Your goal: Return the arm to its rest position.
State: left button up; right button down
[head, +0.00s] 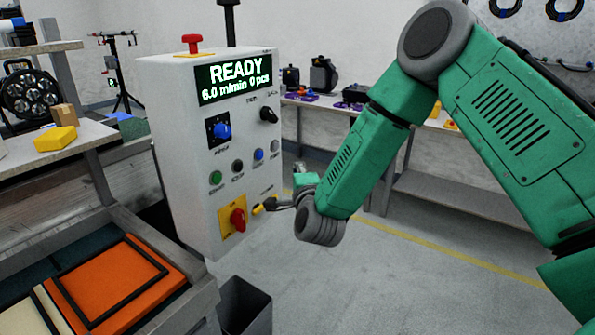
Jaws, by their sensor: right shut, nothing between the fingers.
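My right arm is green with grey joints and comes in from the upper right. My right gripper (272,205) is small and dark, and is seen mostly side-on at the lower right of the white control box (188,185). It is shut and holds nothing. It lies in front of the box's lower right edge, to the right of the red rotary switch (238,220) on its yellow plate. I cannot tell whether it touches the box. My left gripper is out of view.
The box's display (234,78) reads READY, 6.0 m/min, 0 pcs. A red mushroom button (192,42) tops it. An orange panel (122,283) with a black frame lies at lower left. A grey bin (245,308) stands below the box. Floor at lower right is clear.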

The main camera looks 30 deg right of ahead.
jog(key=shift+a, duration=0.1)
jog(key=s+a+f+n+g+y+b, duration=0.1)
jog(key=s+a+f+n+g+y, duration=0.2)
jog(key=s+a+f+n, duration=0.55)
jog(key=s+a+f+n+g+y, duration=0.1)
jog(key=s+f+n+g+y, duration=0.3)
jog(key=f, duration=0.9)
jog(key=s+f+n+g, duration=0.3)
jog(key=s, duration=0.6)
jog(key=s+f+n+g+b, duration=0.1)
jog(key=s+f+n+g, duration=0.2)
jog(key=s, duration=0.7)
jog(key=s+f+n+g, duration=0.3)
jog(key=s+f+n, duration=0.1)
jog(key=s, duration=0.5)
jog(key=shift+s+a+f+n+b, duration=0.2)
jog(key=shift+s+f+n+b, duration=0.15)
jog(key=shift+w, duration=0.15)
